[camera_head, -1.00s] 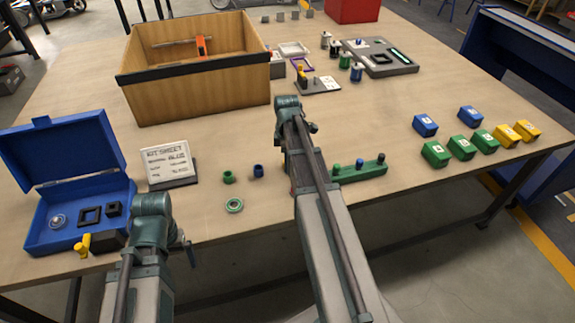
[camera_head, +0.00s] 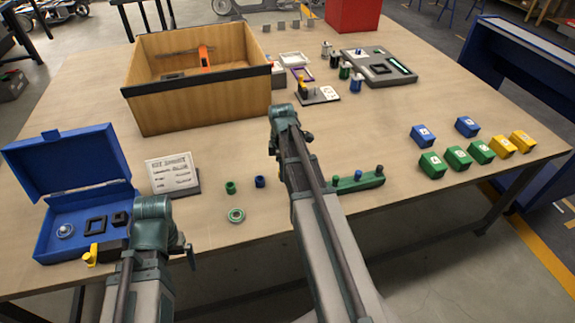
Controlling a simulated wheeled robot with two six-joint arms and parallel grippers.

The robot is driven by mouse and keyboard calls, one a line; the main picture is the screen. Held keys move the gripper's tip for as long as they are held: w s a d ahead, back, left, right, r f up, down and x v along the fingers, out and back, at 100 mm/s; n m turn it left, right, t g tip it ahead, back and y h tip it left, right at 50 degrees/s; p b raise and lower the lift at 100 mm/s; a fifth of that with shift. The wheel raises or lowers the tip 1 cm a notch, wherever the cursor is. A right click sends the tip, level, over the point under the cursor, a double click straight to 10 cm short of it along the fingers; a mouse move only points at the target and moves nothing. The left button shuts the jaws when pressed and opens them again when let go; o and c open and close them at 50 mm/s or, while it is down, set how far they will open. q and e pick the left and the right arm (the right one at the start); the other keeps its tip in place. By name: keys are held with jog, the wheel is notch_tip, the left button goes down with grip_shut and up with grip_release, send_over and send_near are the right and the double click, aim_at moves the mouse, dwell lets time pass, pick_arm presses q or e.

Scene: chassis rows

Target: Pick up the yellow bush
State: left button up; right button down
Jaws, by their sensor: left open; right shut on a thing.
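A small bit of yellow, which I take for the yellow bush (camera_head: 272,149), shows at the left edge of my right arm's end. The rest of it is hidden behind the arm. My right gripper (camera_head: 289,139) is shut on it, with the fingers mostly hidden. A green bush (camera_head: 230,187) and a blue bush (camera_head: 260,181) stand on the table to its left, with a green ring (camera_head: 236,215) in front. My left gripper (camera_head: 186,252) is open at the table's front edge, partly hidden by its arm.
An open blue case (camera_head: 62,205) and a sign (camera_head: 170,174) are at the left, with a yellow-ended dark part (camera_head: 91,256) in front. A green peg block (camera_head: 357,183) is close right of my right arm. A wooden bin (camera_head: 200,105) stands behind. Several coloured blocks (camera_head: 458,157) are at the right.

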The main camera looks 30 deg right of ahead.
jog(key=s+a, duration=0.2)
jog(key=a, duration=0.1)
jog(key=s+a, duration=0.2)
jog(key=a, duration=0.2)
jog(key=s+a+r+p, duration=0.1)
jog(key=s+a, duration=0.1)
jog(key=a, duration=0.2)
jog(key=shift+a, duration=0.25)
